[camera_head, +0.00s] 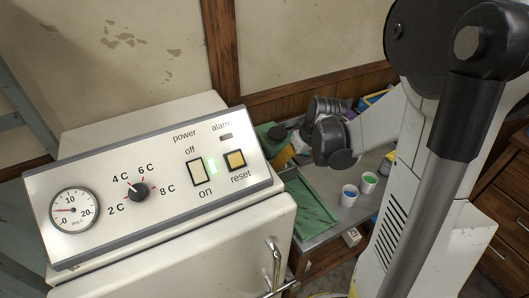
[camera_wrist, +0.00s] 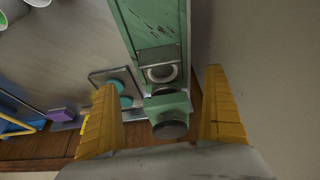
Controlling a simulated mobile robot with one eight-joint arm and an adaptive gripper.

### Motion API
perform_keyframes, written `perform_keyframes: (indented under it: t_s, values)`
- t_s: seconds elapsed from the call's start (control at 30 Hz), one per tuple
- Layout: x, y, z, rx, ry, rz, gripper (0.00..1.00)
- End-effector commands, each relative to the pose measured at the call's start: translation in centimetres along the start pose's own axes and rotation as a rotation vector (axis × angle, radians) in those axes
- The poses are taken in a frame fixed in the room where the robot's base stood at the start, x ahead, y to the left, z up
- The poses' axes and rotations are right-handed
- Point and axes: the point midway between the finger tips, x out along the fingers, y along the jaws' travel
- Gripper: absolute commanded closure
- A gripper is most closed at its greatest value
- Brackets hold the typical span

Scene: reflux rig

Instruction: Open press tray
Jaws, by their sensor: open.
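A green press with worn paint (camera_wrist: 152,28) runs down from the top of the wrist view. At its near end are a metal ring (camera_wrist: 161,73) and a green block (camera_wrist: 167,104) with a dark round knob (camera_wrist: 170,130). My gripper (camera_wrist: 160,82) is open, with one yellow finger on each side of the green block and knob. I cannot tell whether either finger touches them. In the head view my gripper (camera_head: 286,153) is above the far end of a long green part (camera_head: 305,208) on the bench. I cannot make out the tray as a separate part.
A white cabinet with a control panel (camera_head: 160,182) fills the front left of the head view. A white cup with blue contents (camera_head: 349,196) and one with green contents (camera_head: 369,182) stand on the grey bench. A purple block (camera_wrist: 61,115) lies left in the wrist view.

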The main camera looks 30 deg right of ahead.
Motion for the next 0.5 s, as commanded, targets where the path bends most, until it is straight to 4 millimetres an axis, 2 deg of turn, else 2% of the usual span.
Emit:
perform_keyframes:
  t_s: [0.17,0.5]
  values:
    - [2.5,0.1,0.1,-0.001,-0.001,-0.001,0.0]
    - [9.0,0.0,0.1,-0.001,-0.001,-0.001,0.0]
